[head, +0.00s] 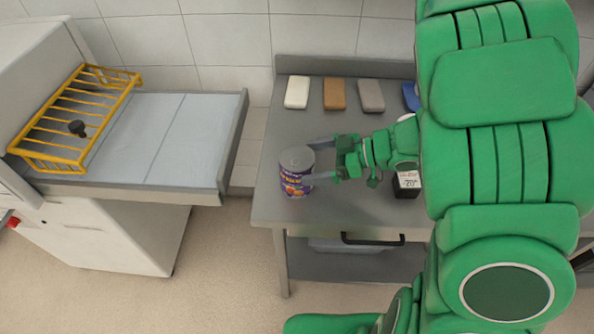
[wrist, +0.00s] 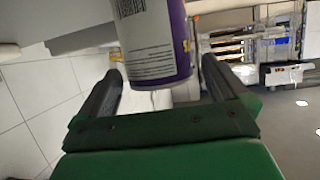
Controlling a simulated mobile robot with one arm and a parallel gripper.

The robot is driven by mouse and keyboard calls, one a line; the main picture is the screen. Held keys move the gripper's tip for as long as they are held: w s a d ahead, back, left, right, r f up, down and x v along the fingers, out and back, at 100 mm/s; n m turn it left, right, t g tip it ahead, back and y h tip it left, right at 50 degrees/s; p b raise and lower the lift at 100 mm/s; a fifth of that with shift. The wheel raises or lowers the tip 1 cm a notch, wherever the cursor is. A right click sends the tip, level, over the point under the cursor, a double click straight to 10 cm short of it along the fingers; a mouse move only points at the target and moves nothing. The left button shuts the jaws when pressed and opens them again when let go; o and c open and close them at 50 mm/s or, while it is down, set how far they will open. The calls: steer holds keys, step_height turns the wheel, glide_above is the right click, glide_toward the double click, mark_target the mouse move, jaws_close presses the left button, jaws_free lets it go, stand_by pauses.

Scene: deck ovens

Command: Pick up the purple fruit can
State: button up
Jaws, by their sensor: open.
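The purple fruit can (head: 297,172) stands upright near the left front of the grey metal table, with a grey lid and a purple label. My gripper (head: 318,160) is at its right side, pointing left, with the fingers open and reaching to the can. In the wrist view, the can (wrist: 155,45) shows its white barcode panel and purple edge between and beyond the two dark fingers of my gripper (wrist: 158,80). The far side of the can is hidden. I cannot tell whether either finger touches it.
The table (head: 270,208) holds white (head: 297,92), brown (head: 334,93), grey (head: 371,95) and blue (head: 410,96) blocks along its back. A black box with a price label (head: 407,182) sits under my arm. A yellow rack (head: 75,115) lies left on the separate worktop (head: 170,140).

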mark_target(298, 164)
steer(key=shift+x, duration=2.35)
steer(key=shift+w+f, duration=0.1)
steer(key=shift+d, duration=0.1)
steer(key=c, duration=1.2)
steer(key=shift+c, duration=0.2)
steer(key=shift+r, duration=5.05)
